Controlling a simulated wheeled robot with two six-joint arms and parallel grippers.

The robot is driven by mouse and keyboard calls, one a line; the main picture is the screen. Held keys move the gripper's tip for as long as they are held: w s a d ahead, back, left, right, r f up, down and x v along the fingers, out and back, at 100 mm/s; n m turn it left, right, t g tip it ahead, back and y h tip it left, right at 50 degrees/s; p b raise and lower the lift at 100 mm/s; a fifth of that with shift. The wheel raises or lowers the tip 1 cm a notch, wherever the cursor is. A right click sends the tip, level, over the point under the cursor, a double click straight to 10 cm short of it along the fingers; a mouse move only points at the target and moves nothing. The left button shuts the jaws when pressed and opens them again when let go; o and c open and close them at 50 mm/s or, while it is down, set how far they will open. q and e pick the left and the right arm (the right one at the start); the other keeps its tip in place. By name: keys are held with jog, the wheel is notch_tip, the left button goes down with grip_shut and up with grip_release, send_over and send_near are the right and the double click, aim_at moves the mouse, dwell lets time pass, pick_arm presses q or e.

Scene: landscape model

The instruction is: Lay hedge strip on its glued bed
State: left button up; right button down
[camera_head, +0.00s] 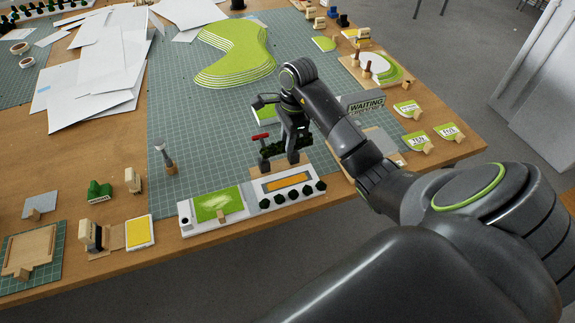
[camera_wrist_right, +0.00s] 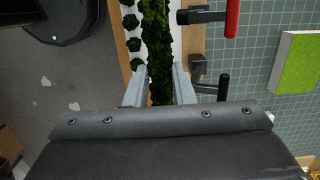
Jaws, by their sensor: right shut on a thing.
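The hedge strip (camera_head: 272,151) is dark green and bushy. My right gripper (camera_head: 292,160) is shut on it, and it also shows between the two grey fingers in the right wrist view (camera_wrist_right: 157,40). The strip appears to be above the back edge of a white board (camera_head: 252,204); I cannot tell if it touches anything. An orange-yellow bed (camera_head: 287,182) lies on this board, just in front of the gripper, with a row of several dark round shrubs before it. My left gripper is not in view.
A red-handled clamp (camera_head: 261,137) stands close to the strip, and shows in the wrist view (camera_wrist_right: 231,18). A board with a green panel (camera_head: 215,203) adjoins on the left. A WAITING sign (camera_head: 367,104) stands right of my forearm.

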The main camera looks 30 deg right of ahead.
notch_tip(320, 180, down, 10)
jog(key=b, duration=0.9)
jog(key=shift+f, duration=0.35)
notch_tip(320, 180, down, 4)
jog(key=shift+r+p, duration=0.1)
jog(key=shift+p, duration=0.25)
jog(key=shift+f, duration=0.2)
jog(key=shift+f, duration=0.1)
jog(key=shift+f+b, duration=0.15)
jog(key=shift+b, duration=0.15)
jog(key=c, duration=1.2)
grip_release()
jog(key=shift+c, duration=0.2)
